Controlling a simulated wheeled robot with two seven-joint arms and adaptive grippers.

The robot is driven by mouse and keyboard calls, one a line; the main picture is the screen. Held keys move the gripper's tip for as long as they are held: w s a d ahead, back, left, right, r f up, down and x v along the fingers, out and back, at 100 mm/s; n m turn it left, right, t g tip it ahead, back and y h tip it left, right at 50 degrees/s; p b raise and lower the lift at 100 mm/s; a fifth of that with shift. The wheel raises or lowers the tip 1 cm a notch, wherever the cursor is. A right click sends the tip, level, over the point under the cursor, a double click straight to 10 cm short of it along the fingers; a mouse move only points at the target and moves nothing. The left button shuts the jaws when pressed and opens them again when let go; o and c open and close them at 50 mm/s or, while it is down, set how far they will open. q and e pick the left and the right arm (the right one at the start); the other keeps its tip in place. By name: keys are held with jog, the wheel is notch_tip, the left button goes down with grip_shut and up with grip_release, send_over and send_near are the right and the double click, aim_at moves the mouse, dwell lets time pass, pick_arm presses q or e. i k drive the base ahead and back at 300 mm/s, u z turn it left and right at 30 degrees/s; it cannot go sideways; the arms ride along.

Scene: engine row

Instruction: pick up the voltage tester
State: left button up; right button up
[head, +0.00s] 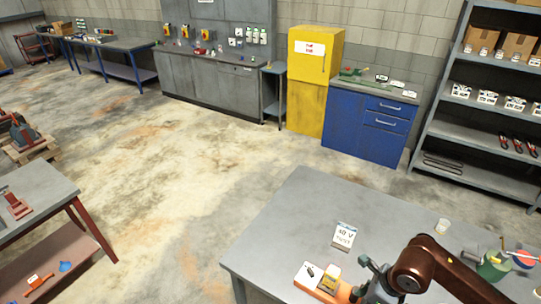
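A white card (345,236) with dark print, which seems to read "60 V TEST", is on the grey table (310,205) in front of me. Closer to me is an orange and white item (311,278) with a yellow block (329,280) on it. I cannot tell for sure whether either is the voltage tester. My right gripper (368,281) is just right of the orange item, at the bottom of the view. My copper-coloured arm link hides part of the table, and the finger gap is not clear. My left gripper is not in view.
The table's back left is clear. A yellow cabinet (306,105), blue cabinet (345,123) and shelf rack (470,120) stand behind, across open floor.

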aim_at(332, 275)
jog(key=k, duration=1.45)
